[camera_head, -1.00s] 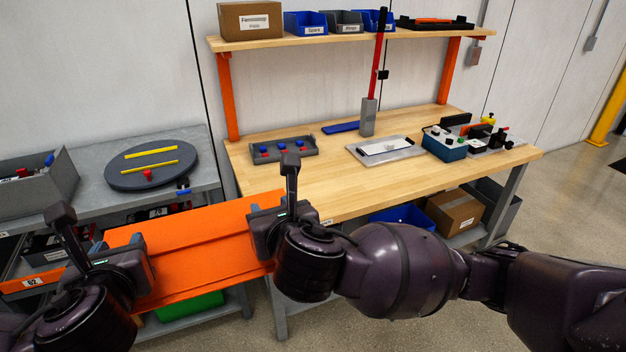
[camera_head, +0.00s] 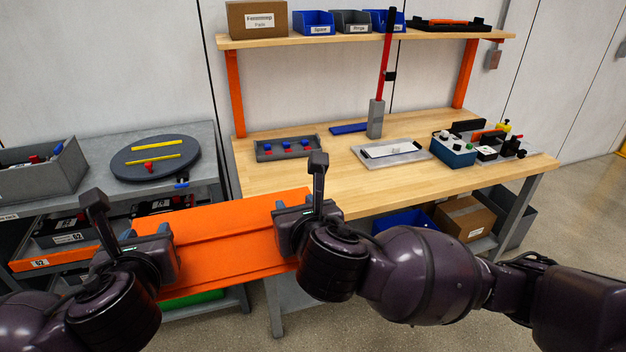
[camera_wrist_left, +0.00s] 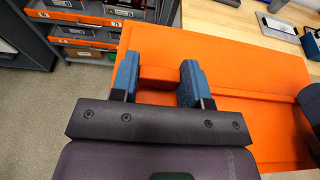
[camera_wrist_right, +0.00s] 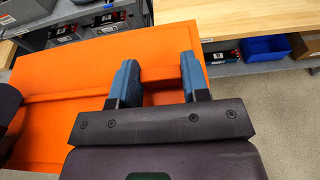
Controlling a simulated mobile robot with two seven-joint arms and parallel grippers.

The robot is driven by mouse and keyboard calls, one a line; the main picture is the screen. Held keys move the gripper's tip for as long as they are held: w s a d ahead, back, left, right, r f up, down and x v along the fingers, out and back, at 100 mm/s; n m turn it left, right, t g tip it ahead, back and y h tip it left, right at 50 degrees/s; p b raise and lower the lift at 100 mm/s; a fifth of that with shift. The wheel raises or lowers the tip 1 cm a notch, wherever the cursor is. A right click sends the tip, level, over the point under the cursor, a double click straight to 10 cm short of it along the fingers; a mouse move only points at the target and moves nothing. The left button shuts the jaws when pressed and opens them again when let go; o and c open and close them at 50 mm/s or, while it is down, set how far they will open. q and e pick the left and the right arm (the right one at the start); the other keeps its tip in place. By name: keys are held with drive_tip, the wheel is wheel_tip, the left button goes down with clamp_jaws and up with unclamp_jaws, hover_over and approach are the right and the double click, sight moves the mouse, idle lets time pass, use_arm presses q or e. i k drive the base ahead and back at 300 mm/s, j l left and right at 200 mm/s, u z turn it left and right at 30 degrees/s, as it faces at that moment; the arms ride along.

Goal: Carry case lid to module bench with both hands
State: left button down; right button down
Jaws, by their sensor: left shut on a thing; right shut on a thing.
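The orange case lid (camera_head: 225,240) is held level between my two grippers, in front of the benches. My left gripper (camera_head: 150,258) is shut on the lid's left end; its blue fingers close around an orange grip block in the left wrist view (camera_wrist_left: 158,80). My right gripper (camera_head: 292,228) is shut on the lid's right end, with blue fingers around a similar block in the right wrist view (camera_wrist_right: 160,82). The wooden-topped bench (camera_head: 370,190) stands just beyond the lid, to the right. The lid's far right corner overlaps that bench's front left edge in the head view.
On the wooden bench are a grey tray (camera_head: 290,148), a plate with a white piece (camera_head: 390,153), a red-handled tool (camera_head: 376,118) and a blue box (camera_head: 452,150). A grey bench (camera_head: 205,150) with a round turntable (camera_head: 156,158) stands left. The wooden top's front middle is clear.

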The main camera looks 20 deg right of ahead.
sight(309, 184)
drive_tip(key=k+l, duration=0.1)
drive_tip(key=l, duration=0.4)
drive_tip(key=k+l, duration=0.1)
drive_tip(key=l, duration=0.45)
drive_tip(key=k+l, duration=0.1)
drive_tip(key=l, duration=0.4)
